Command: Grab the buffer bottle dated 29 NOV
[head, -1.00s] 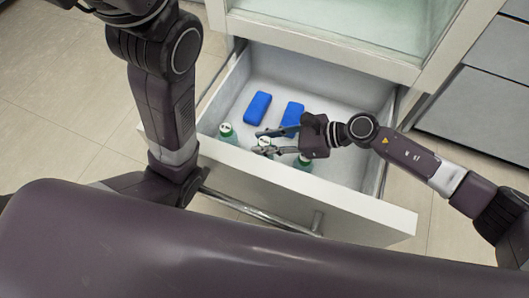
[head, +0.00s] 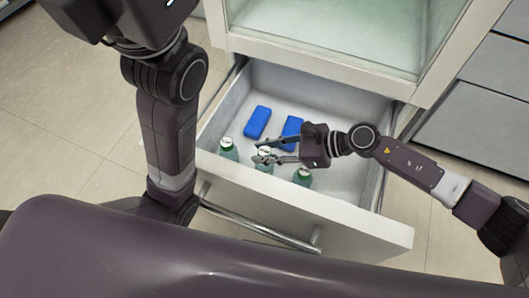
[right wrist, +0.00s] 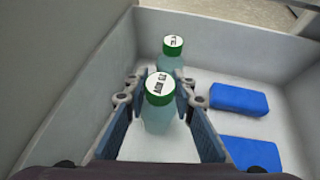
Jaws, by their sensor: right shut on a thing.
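Three green-capped bottles with round white labels on their caps stand along the front wall of the open drawer. They are the left bottle (head: 228,149), the middle bottle (head: 264,167) and the right bottle (head: 302,177). My right gripper (head: 262,152) reaches in from the right and is shut on the middle bottle, one finger on each side. In the right wrist view this bottle (right wrist: 158,118) is upright between the fingers; its cap print looks upside down and is too small to read surely. Another bottle (right wrist: 172,46) stands behind it. My left gripper is not in view.
Two blue blocks lie on the drawer floor, the left block (head: 257,122) and the right block (head: 291,128), partly behind my right gripper. The drawer's front wall (head: 340,225) has a metal handle (head: 260,229). The glass-fronted cabinet (head: 340,60) rises behind.

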